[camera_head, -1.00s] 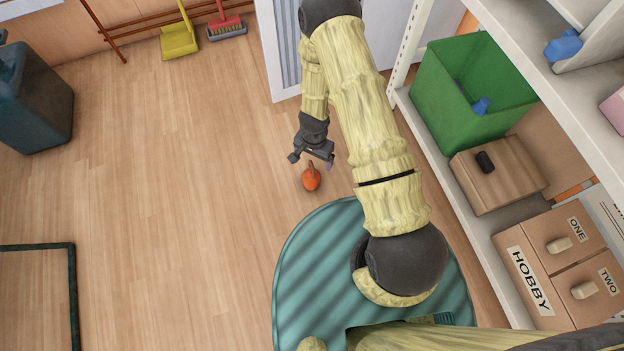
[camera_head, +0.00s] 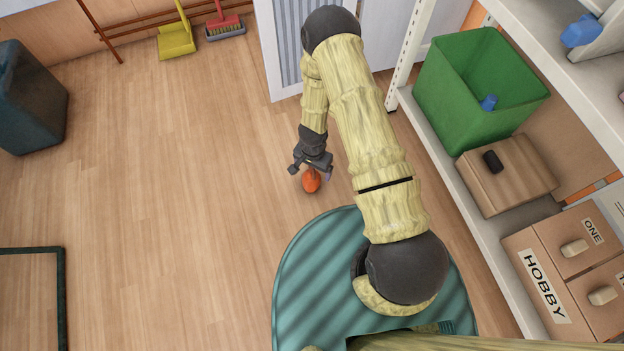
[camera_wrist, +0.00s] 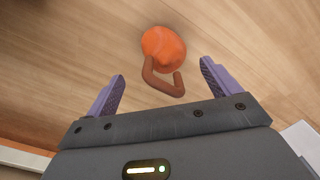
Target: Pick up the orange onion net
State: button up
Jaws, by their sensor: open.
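The orange onion net (camera_head: 311,181) lies on the wooden floor, just in front of my base. In the wrist view it is a round orange bundle (camera_wrist: 163,47) with a brown-orange loop handle (camera_wrist: 163,84) that points toward my gripper. In the wrist view my gripper (camera_wrist: 163,84) is open. Its two purple fingers stand apart, with the loop between them and the round body beyond the fingertips. Neither finger visibly touches the net.
To the right stands a white shelf (camera_head: 460,205) with a green crate (camera_head: 432,110), a cardboard box (camera_head: 500,185) and HOBBY drawers (camera_head: 545,262). A yellow dustpan (camera_head: 177,40) and a red brush (camera_head: 224,27) are at the back wall. A dark bin (camera_head: 30,100) stands left. The floor left of the net is clear.

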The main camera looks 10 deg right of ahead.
jog(key=f+b, duration=0.1)
jog(key=f, duration=0.1)
jog(key=f+b, duration=0.1)
jog(key=f, duration=0.1)
jog(key=shift+w+a+f+b, duration=0.15)
jog(key=shift+a+b, duration=0.05)
jog(key=shift+b, duration=0.2)
jog(key=c, duration=1.3)
jog(key=shift+r, duration=0.2)
notch_tip(320, 180, up, 10)
jog(key=p, duration=0.6)
jog(key=shift+f+p, duration=0.1)
jog(key=shift+p, duration=0.2)
